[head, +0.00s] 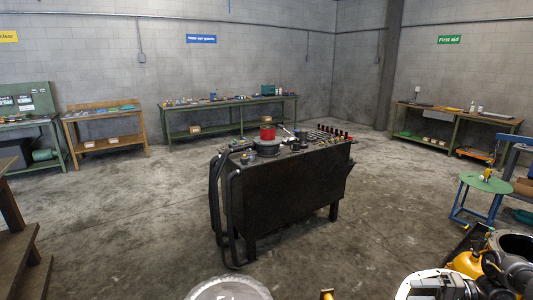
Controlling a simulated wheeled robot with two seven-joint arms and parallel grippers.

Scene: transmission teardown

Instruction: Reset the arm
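Neither of my grippers can be made out in the head view. A pale rounded part shows at the bottom edge left of centre, and a white and black part shows at the bottom right. These may be parts of my own body, but I cannot tell which. No arm is seen reaching in from the left.
A dark workbench (290,195) with black tube handles stands ahead, bearing a red part (267,132) and small tools. Benches line the walls. A green round stool (485,182) and yellow-black machinery (468,263) are at right. Wooden steps (20,245) are at left. Floor between is clear.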

